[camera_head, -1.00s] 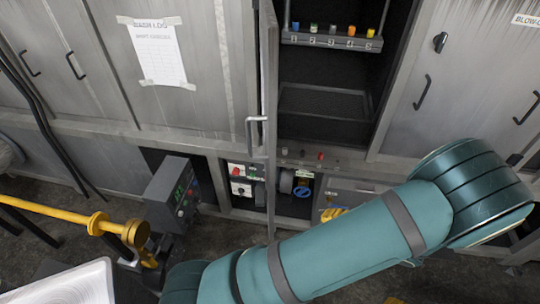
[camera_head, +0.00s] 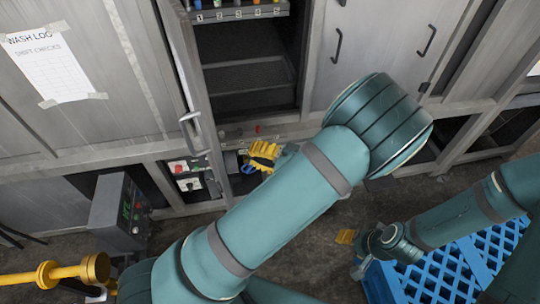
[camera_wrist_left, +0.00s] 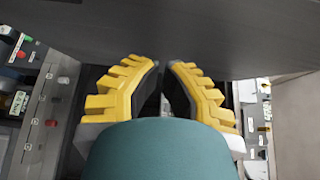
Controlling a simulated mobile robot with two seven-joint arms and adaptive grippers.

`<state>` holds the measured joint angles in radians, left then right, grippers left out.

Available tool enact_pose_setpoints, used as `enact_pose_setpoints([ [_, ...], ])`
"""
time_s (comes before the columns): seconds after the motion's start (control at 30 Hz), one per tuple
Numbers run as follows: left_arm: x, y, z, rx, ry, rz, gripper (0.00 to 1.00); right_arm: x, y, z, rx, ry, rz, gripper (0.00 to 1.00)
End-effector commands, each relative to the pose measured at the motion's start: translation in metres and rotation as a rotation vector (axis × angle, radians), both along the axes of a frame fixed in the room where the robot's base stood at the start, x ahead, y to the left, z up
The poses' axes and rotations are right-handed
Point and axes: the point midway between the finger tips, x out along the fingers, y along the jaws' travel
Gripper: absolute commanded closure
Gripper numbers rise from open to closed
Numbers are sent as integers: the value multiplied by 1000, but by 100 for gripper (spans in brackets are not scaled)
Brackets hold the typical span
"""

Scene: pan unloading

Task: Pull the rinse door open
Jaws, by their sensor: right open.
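The grey rinse door stands swung out from its cabinet, seen nearly edge-on in the head view, with its handle (camera_head: 191,132) on the near face. My left gripper (camera_head: 262,155), with yellow ridged fingers, is right of the handle and apart from it, in front of the lower cabinet. In the left wrist view its fingertips (camera_wrist_left: 165,65) nearly meet, with a narrow gap and no handle visible between them. A dark grey panel (camera_wrist_left: 200,35) fills the view beyond. My right gripper (camera_head: 352,250) is open and low at the right, partly hidden by its wrist.
The cabinet interior (camera_head: 250,80) is dark, with a rack of coloured, numbered items (camera_head: 238,12) at the top. A control box (camera_head: 118,212) and a yellow bar (camera_head: 60,273) stand lower left. Blue pallets (camera_head: 440,270) lie lower right.

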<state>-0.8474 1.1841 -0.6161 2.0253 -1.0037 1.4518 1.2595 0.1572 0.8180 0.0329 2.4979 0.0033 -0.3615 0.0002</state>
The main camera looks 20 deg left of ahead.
Motion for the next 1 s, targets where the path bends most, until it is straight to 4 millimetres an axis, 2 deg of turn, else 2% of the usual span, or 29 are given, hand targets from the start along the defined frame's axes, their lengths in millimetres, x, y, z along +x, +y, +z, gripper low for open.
enact_pose_setpoints([
  [0.13,-1,29,1,-1,2,4,100,0,0,5,1,0,0,53],
  [0.4,-25,52,0,-1,3,0,100,0,0,11,1,0,2,53],
  [1.0,-30,56,0,-1,1,-5,100,0,0,11,1,0,2,53],
])
